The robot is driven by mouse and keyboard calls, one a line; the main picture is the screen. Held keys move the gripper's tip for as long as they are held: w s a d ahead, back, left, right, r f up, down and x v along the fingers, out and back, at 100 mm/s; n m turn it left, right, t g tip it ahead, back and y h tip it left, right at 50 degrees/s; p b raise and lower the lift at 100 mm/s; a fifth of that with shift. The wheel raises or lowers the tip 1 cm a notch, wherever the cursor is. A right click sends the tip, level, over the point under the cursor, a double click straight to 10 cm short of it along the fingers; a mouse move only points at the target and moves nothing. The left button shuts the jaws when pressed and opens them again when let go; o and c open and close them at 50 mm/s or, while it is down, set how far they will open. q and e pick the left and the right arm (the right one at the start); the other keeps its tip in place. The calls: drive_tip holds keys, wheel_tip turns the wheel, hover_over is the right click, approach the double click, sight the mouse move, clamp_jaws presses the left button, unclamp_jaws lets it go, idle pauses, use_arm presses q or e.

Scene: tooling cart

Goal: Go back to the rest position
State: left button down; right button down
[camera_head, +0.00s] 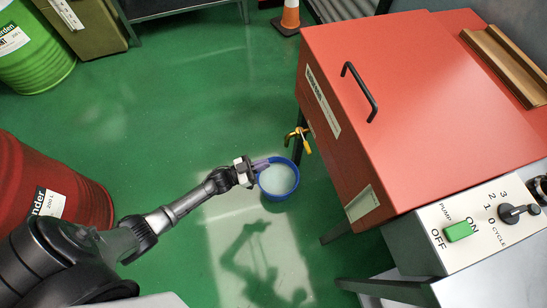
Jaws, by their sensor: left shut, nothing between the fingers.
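My left arm reaches in from the lower left. My left gripper (264,164) is shut with nothing held, at the upper left rim of a blue bucket (289,195). I cannot tell whether it touches the rim or is above it. The bucket holds a pale, whitish content and appears to be on the green floor, below a brass tap with a yellow handle (306,145). My right gripper is not in view.
A red-lidded machine (430,90) with a black handle (361,92) fills the right. A control panel (485,225) with a green switch and a black knob is at lower right. A red drum (60,165), a green drum (35,60) and an orange cone (290,15) stand around open green floor.

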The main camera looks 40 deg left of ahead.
use_arm(q)
drive_tip(key=shift+s+a+f, duration=0.1)
drive_tip(key=shift+s+a, duration=0.2)
drive_tip(key=shift+s, duration=0.1)
